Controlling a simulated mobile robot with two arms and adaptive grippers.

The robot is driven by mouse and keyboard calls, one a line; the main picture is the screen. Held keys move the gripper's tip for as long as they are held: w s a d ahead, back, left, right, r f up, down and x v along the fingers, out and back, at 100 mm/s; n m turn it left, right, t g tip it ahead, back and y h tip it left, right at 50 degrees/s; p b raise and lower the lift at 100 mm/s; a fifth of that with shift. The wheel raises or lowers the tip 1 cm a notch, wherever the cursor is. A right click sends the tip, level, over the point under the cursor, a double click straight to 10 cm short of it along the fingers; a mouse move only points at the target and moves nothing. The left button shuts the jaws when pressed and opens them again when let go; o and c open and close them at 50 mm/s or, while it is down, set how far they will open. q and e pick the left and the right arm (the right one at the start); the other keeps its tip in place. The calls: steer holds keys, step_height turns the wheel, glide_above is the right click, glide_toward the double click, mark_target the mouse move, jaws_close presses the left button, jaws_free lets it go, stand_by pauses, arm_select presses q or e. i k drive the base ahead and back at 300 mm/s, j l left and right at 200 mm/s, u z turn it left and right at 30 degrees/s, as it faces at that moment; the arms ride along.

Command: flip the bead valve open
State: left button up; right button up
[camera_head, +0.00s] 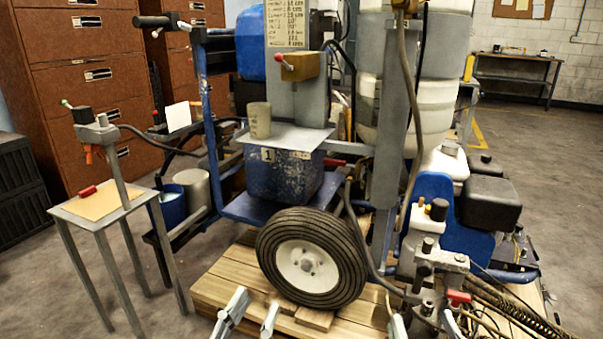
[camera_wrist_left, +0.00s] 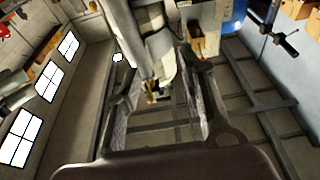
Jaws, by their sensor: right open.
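No part is clearly labelled as the bead valve, and I cannot tell for certain which one it is. A brass-coloured block (camera_head: 300,66) with a short red-tipped lever (camera_head: 284,62) sits high on the striper's grey upright. Another valve-like fitting with a red part (camera_head: 458,297) is low at the right, near the hoses. My left gripper (camera_head: 250,316) is open and empty, low in front of the wheel, apart from both. Its spread fingers also show in the left wrist view (camera_wrist_left: 163,112). My right gripper (camera_head: 424,326) is open at the bottom edge, below the low fitting.
The striper's black wheel (camera_head: 311,257) stands on a wooden pallet (camera_head: 215,290). A small stand (camera_head: 75,210) with a red-handled item (camera_head: 88,191) is at the left. A grey cup (camera_head: 259,120) stands on the plate above the blue box. Clear floor lies at the right.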

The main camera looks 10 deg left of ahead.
mark_target(330, 161)
steer(key=i+j+z, duration=0.35)
steer(key=j, duration=0.25)
steer(key=i+j+z, duration=0.2)
steer(key=j, duration=0.15)
steer(key=j+z, duration=0.2)
steer(key=j, duration=0.15)
steer(key=i+j+z, duration=0.2)
steer(key=j, duration=0.2)
steer(key=k, duration=0.05)
